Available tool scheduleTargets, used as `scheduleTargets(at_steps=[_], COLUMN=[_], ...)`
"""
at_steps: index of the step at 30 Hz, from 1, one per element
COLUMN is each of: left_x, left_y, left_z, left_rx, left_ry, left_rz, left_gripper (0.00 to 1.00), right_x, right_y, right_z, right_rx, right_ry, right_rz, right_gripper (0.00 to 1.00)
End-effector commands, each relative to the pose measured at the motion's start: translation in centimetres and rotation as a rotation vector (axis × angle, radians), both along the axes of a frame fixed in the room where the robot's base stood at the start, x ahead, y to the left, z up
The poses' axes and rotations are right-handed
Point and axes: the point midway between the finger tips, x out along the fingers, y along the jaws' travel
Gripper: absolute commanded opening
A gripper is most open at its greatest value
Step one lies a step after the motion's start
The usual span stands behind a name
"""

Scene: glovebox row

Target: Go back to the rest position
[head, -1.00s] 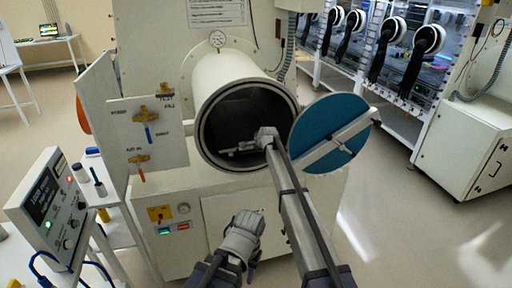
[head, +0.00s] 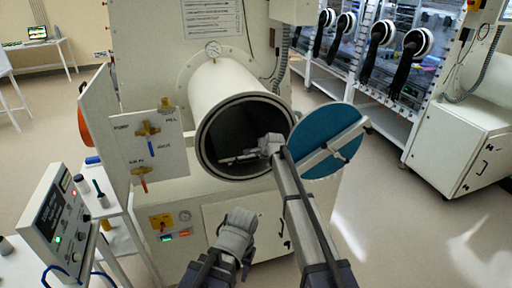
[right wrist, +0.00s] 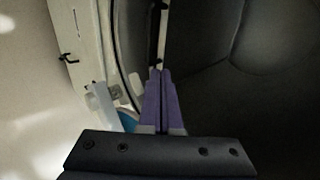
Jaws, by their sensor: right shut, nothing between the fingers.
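My right arm reaches forward into the mouth of the round white chamber (head: 232,84), past its open blue door (head: 318,125). My right gripper (head: 238,157) is inside the dark opening, shut and empty. In the right wrist view its purple fingers (right wrist: 160,100) lie together, with the chamber rim (right wrist: 130,55) close on the left and the dark inside wall on the right. My left gripper (head: 236,236) is low in the middle of the head view, in front of the chamber's cabinet; its fingertips are not clear.
A valve panel (head: 150,152) sticks out left of the opening. A control box (head: 52,218) stands on a table at lower left. The glovebox row with black gloves (head: 380,55) is at the back right. Open floor (head: 400,230) lies at the right.

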Motion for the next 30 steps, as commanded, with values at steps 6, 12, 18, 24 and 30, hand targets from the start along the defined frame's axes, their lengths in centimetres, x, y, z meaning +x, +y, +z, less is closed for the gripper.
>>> scheduleTargets(at_steps=[6, 12, 18, 24, 30], left_x=[0.0, 0.0, 0.0, 0.0, 0.0], left_y=[0.0, 0.0, 0.0, 0.0, 0.0], left_z=[-1.1, -2.6, -4.0, -4.9, -5.2], left_rx=[0.000, 0.000, 0.000, 0.000, 0.000], left_ry=[0.000, 0.000, 0.000, 0.000, 0.000], left_rz=[0.000, -0.001, -0.001, -0.001, -0.001], left_gripper=[0.46, 0.46, 0.46, 0.46, 0.46], right_x=[-7.5, -21.6, -35.4, -45.6, -50.0], right_y=[0.7, 0.4, -1.6, -4.1, -5.4], right_z=[-2.9, -7.3, -10.5, -11.9, -12.2], right_rx=[-0.163, -0.470, -0.710, -0.840, -0.880], right_ry=[0.065, 0.203, 0.345, 0.454, 0.504], right_rz=[0.165, 0.541, 0.953, 1.294, 1.463], right_gripper=[0.00, 0.00, 0.00, 0.00, 0.00])
